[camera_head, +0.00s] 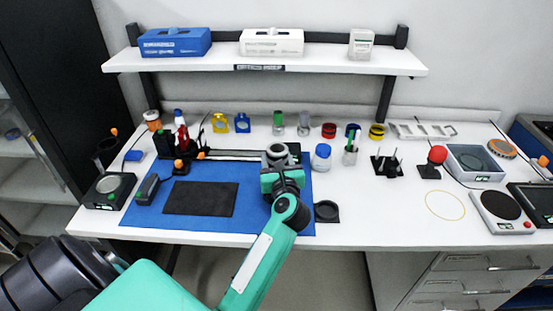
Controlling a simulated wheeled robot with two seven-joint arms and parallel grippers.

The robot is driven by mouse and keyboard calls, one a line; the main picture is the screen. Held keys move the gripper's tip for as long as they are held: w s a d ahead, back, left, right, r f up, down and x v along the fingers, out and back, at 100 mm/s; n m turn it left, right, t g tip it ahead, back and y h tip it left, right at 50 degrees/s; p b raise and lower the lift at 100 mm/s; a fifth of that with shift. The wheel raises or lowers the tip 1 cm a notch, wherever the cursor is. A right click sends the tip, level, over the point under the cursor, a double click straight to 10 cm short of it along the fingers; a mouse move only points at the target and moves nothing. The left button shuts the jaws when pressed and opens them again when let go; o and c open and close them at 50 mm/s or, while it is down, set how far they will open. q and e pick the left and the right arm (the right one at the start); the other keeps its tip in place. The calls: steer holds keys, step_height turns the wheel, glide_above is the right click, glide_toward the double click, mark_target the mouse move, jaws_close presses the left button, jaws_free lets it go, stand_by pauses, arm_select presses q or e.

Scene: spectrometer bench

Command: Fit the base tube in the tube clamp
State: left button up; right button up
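My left arm comes in from the lower left and reaches over the right part of the blue mat. Its gripper (279,166) is at the right end of a dark rail (235,155), seen from behind. A short grey round part (278,150) shows just beyond the gripper, at the rail's end. I cannot tell whether it is the base tube or part of a holder, nor whether the fingers touch it. The fingers are hidden by my own wrist. I cannot clearly make out the tube clamp. My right gripper is not in view.
The blue mat (255,212) bears a black pad (200,198). Bottles, coloured rings and small holders line the back of the table. A black round holder (326,211) stands right of my wrist. A scale (502,210) and grey tray (476,163) are at right. The front middle-right table is clear.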

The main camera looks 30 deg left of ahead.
arm_select(q)
steer(key=shift+f+b, duration=0.5)
steer(key=shift+b, duration=0.05)
step_height(320, 180, down, 3)
steer(key=shift+b, duration=1.2)
steer(key=shift+f, duration=0.35)
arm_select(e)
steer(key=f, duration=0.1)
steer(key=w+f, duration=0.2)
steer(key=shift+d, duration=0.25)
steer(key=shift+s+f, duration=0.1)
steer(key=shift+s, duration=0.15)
arm_select(q)
steer(key=shift+f+b, duration=1)
steer(key=shift+b, duration=0.05)
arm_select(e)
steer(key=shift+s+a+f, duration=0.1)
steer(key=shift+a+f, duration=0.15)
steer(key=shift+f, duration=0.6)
arm_select(q)
steer(key=shift+r, duration=0.15)
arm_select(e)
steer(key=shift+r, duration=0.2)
